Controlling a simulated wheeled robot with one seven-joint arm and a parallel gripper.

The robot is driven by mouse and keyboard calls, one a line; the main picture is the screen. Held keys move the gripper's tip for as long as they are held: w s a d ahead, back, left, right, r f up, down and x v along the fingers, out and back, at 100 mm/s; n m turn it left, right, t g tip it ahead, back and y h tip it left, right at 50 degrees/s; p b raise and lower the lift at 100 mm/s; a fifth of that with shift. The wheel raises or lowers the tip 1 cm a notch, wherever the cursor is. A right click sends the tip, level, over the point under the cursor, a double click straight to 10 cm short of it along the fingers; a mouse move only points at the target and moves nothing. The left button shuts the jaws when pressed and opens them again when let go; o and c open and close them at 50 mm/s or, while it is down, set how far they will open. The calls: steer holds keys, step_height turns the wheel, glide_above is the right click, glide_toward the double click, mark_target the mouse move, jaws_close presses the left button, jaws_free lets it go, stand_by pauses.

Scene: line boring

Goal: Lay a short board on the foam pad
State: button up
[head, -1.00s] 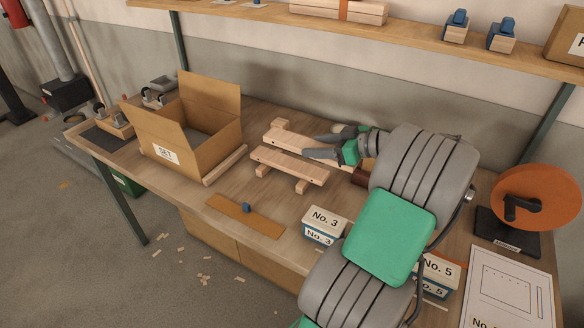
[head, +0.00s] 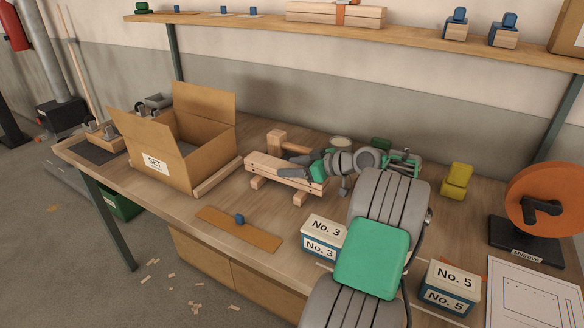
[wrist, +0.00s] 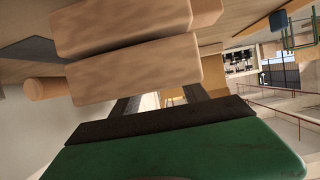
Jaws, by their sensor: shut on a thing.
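Pale wooden boards (head: 272,172) lie across short wooden supports at the middle of the bench. No foam pad is plainly identifiable: a dark grey mat (head: 77,152) lies at the left bench end, and grey shows inside the open carton (head: 160,165) marked SET.
A brown strip with a blue knob (head: 238,230) lies at the front edge. A shelf (head: 230,18) runs above.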

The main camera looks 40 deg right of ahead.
steer(key=o, duration=1.5)
steer(key=shift+f, duration=0.1)
